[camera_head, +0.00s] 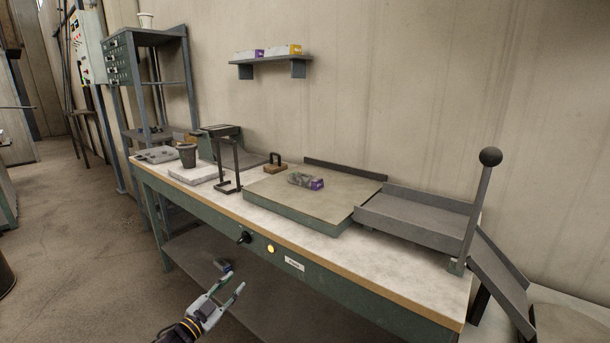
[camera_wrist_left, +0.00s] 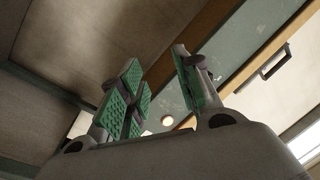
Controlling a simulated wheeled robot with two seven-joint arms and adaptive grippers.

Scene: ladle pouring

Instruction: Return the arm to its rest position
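My left gripper (camera_head: 232,277) is low in front of the workbench (camera_head: 300,240), below its front edge, in the head view. Its fingers are spread with nothing between them. The left wrist view shows the same gripper (camera_wrist_left: 158,78) with its green ribbed pads apart and empty. It touches nothing that I can see. My right gripper is in neither view. A dark grey cup (camera_head: 187,156) stands upright on a pale slab (camera_head: 199,174) at the bench's left part.
A black frame stand (camera_head: 229,168), a small handled block (camera_head: 275,161) and a raised plate (camera_head: 300,205) with a purple-ended box (camera_head: 306,181) are on the bench. A lever with a ball knob (camera_head: 490,157) rises at right.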

